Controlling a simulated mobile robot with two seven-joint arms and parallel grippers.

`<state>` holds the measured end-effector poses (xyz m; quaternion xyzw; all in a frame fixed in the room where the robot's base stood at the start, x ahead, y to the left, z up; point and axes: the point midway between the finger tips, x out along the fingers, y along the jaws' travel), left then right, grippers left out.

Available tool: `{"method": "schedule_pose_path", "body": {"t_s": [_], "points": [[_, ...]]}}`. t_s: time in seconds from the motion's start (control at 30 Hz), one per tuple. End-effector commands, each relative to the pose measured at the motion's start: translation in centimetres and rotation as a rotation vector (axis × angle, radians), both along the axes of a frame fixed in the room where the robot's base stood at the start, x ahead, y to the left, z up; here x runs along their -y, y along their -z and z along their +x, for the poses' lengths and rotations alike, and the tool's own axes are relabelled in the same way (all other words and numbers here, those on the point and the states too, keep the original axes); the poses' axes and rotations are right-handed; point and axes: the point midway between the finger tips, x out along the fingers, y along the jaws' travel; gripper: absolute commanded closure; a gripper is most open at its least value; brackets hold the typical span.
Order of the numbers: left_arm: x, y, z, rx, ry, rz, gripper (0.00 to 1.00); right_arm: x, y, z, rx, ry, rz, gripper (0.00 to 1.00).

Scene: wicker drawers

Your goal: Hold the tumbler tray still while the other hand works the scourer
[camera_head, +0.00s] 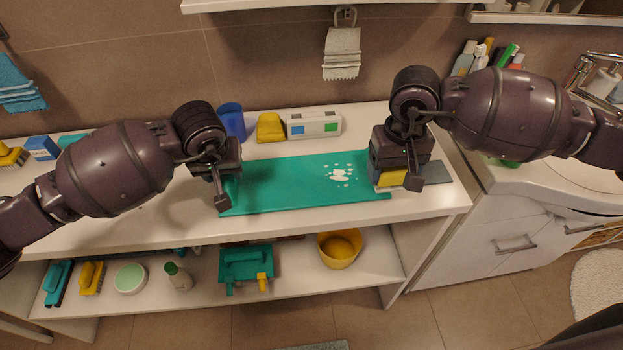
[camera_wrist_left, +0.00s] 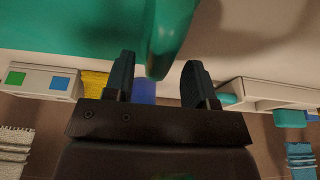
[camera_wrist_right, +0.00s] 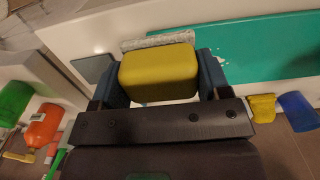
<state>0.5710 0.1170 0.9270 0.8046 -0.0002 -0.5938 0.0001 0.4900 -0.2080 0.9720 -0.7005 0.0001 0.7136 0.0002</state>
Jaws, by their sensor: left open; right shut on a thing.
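The tumbler tray (camera_head: 280,182) is a flat teal board on the white counter, with white spots near its right end. My left gripper (camera_head: 228,188) is at its left end, fingers open. In the left wrist view, a raised teal part (camera_wrist_left: 165,40) of the tray reaches between the open fingers (camera_wrist_left: 158,85), with a gap visible on the right. My right gripper (camera_head: 390,175) is shut on the scourer (camera_wrist_right: 160,72), a yellow block with a rough pale pad, at the tray's right end. I cannot tell whether the pad touches the tray.
Behind the tray stand a blue cup (camera_head: 231,121), a yellow block (camera_head: 270,127) and a white box (camera_head: 314,124). A grey flat piece (camera_head: 438,172) lies right of the scourer. The lower shelf holds a yellow bowl (camera_head: 339,249) and a teal caddy (camera_head: 246,264).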

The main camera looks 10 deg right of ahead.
Motion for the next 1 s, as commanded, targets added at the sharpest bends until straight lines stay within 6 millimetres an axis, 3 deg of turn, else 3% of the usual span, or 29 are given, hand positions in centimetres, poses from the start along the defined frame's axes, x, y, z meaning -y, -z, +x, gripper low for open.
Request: {"method": "schedule_pose_path", "body": {"t_s": [0.3, 0.7, 0.9, 1.0], "points": [[0.0, 2.5, 0.0, -0.001, 0.0, 0.001, 0.49, 0.0, 2.5, -0.1, -0.025, 0.0, 0.0, 0.49], [0.0, 2.7, 0.0, 0.001, 0.0, 0.0, 0.49, 0.0, 2.7, -0.1, -0.027, 0.0, 0.0, 0.49], [0.0, 2.7, 0.0, 0.001, 0.0, 0.001, 0.78, 0.0, 2.7, -0.1, -0.027, 0.0, 0.0, 0.49], [0.0, 2.7, 0.0, 0.001, 0.0, 0.001, 0.78, 0.0, 2.7, -0.1, -0.027, 0.0, 0.0, 0.49]]}}
